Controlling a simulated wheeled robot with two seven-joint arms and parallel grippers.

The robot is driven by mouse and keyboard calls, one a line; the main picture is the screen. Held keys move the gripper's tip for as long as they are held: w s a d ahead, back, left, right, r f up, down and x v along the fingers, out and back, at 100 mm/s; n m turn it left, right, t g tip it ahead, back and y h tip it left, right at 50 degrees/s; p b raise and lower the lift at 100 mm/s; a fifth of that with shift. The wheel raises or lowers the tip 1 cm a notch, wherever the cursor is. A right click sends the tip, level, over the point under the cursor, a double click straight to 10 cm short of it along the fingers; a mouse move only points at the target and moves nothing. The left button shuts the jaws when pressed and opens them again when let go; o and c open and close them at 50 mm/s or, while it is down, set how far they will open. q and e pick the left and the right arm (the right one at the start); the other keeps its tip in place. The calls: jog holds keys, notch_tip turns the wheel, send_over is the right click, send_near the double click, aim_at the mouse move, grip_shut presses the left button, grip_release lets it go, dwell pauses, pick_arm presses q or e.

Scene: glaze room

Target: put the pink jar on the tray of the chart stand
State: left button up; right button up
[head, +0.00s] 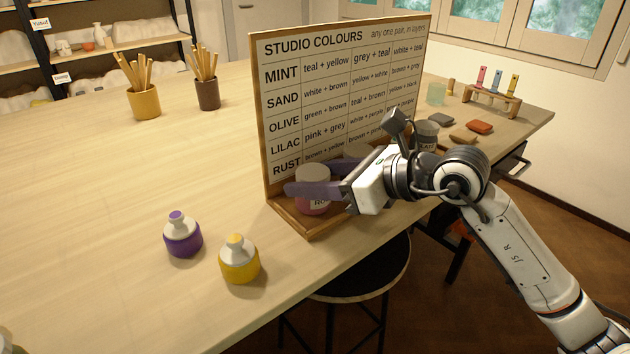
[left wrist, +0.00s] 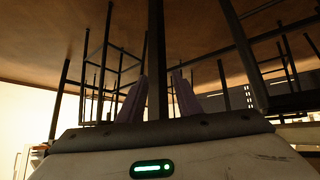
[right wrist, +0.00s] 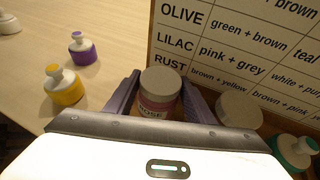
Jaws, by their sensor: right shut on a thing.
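The pink jar (head: 313,204), with a pale lid and a label reading ROSE in the right wrist view (right wrist: 158,92), is upright at the left end of the chart stand's wooden tray (head: 308,228). It is in front of the chart board (head: 340,100). My right gripper (head: 315,180) is shut on it, one finger on each side. I cannot tell whether its base touches the tray. My left gripper (left wrist: 160,80) shows only in the left wrist view, open and empty, with table and stool legs beyond it.
A purple bottle (head: 182,235) and a yellow bottle (head: 239,260) stand on the table left of the tray. A grey-lidded jar (head: 427,134) is beyond my right gripper. A dark stool (head: 365,270) is below the table edge. The table's left is largely clear.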

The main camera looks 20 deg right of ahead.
jog(key=shift+f, duration=0.2)
jog(key=shift+f, duration=0.2)
jog(key=o, duration=1.2)
jog(key=shift+r, duration=0.2)
jog(key=shift+b+v, duration=0.95)
jog(key=shift+v, duration=5.05)
